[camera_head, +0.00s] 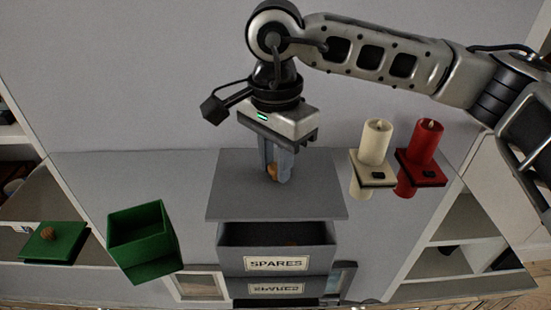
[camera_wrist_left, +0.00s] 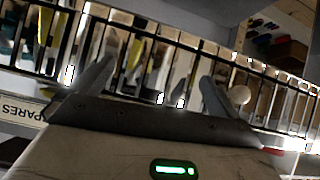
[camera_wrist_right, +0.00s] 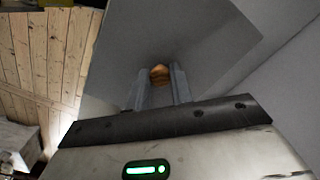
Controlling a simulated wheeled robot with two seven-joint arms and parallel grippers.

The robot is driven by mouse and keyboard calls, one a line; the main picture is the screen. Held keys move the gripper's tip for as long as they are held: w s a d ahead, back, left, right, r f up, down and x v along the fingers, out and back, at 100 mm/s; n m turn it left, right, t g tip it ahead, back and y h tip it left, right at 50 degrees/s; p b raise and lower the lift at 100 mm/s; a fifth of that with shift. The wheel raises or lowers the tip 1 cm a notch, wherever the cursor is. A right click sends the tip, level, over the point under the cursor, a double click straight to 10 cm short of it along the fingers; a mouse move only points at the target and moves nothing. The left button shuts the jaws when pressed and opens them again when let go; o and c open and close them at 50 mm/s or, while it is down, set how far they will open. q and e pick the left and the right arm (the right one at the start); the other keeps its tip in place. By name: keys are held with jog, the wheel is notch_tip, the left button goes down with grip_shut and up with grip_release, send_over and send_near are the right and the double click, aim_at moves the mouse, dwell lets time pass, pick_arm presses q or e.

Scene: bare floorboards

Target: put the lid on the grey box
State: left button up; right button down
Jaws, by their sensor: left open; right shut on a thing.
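The grey box (camera_head: 232,262) with a "SPARES" label stands at the front centre in the head view, its front opening visible. The flat grey lid (camera_head: 232,197) is held above and behind the box's front rim, apart from it as far as I can see. My right gripper (camera_head: 273,174) is shut on the lid's wooden knob, which also shows in the right wrist view (camera_wrist_right: 159,74) between the fingers. The lid hides the back of the box. My left gripper (camera_wrist_left: 150,88) is open and empty in its wrist view and is outside the head view.
An open green box (camera_head: 150,262) and a green lid (camera_head: 45,246) with a brown knob are at the left. A cream candle (camera_head: 376,143) and a red candle (camera_head: 425,145) stand in holders to the right. Shelves flank both sides. The surface is glossy and reflects the box label.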

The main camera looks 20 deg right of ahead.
aim_at(275, 178)
notch_tip(275, 178, down, 3)
jog(key=shift+r+b, duration=0.1)
jog(key=shift+b, duration=1)
notch_tip(275, 178, down, 2)
jog(key=shift+f+b, duration=0.1)
jog(key=shift+b, duration=0.95)
pick_arm(q)
jog(key=shift+w+d+f+n+t+h+b, duration=0.15)
jog(key=shift+d+f+t+b, duration=0.1)
jog(key=shift+f, duration=0.2)
jog(key=shift+w+d+f+n+t+h+b, duration=0.15)
jog(key=shift+d+f+b, duration=0.1)
jog(key=shift+f, duration=0.2)
pick_arm(e)
jog(key=shift+f, duration=0.45)
pick_arm(q)
jog(key=shift+w+a+r, duration=0.1)
jog(key=shift+f+b, duration=0.45)
jog(key=shift+f, duration=0.05)
jog(key=shift+f+b, duration=0.45)
jog(key=shift+b, duration=0.05)
pick_arm(e)
jog(key=shift+f, duration=0.4)
jog(key=c, duration=0.7)
grip_release()
jog(key=shift+o, duration=0.2)
